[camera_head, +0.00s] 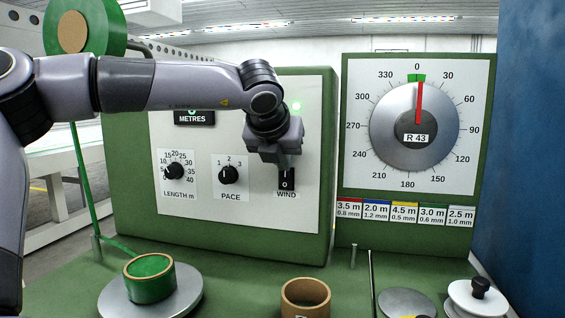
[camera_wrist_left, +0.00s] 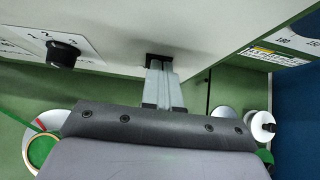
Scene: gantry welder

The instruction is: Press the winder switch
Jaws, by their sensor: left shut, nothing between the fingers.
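The winder switch (camera_head: 287,184) is a black rocker marked 0, above the word WIND on the white face of the green control box. My left gripper (camera_head: 286,166) is shut and empty, with its fingertips right at the switch and covering its upper part. In the left wrist view, the shut fingers (camera_wrist_left: 159,68) meet the black switch (camera_wrist_left: 152,58) on the panel. I cannot tell whether they touch it or whether it is pressed in. A green lamp (camera_head: 296,106) glows above the switch. My right gripper is not in view.
The LENGTH knob (camera_head: 174,171) and PACE knob (camera_head: 228,174) are left of the switch. A dial board (camera_head: 417,125) stands to the right. A green roll (camera_head: 149,278) on a disc and a cardboard ring (camera_head: 306,297) sit on the green bench below.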

